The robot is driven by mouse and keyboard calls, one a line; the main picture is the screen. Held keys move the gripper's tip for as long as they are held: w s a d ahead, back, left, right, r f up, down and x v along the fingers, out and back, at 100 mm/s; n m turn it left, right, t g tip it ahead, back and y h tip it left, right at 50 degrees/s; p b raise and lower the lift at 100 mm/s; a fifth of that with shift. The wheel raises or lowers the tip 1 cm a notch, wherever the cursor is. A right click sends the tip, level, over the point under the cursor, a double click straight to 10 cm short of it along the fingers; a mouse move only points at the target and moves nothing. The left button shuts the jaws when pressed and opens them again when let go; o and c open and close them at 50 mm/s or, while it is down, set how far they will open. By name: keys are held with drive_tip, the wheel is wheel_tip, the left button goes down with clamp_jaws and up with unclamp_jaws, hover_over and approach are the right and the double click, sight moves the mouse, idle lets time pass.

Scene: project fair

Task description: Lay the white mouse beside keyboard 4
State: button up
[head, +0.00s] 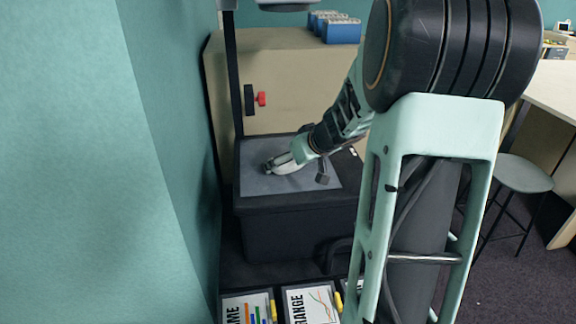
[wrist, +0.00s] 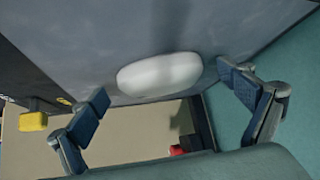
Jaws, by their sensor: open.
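The white mouse (wrist: 160,74) lies on a grey panel (wrist: 110,50) in the wrist view, between and just beyond my open fingers. My gripper (wrist: 165,95) is open, with one finger on each side of the mouse and a visible gap to each. In the head view my gripper (head: 270,168) is low over the grey top (head: 258,184) of a dark box. The mouse cannot be told apart from the gripper there. No keyboard can be made out in either view.
A teal wall (head: 165,120) stands close on the left. A beige cabinet (head: 285,75) with blue boxes (head: 341,31) stands behind. Chart cards (head: 311,304) lie in front below. A stool (head: 522,173) and a pale table (head: 552,85) are at right.

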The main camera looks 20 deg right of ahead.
drive_tip(key=c, duration=1.4)
drive_tip(key=shift+r, duration=0.15)
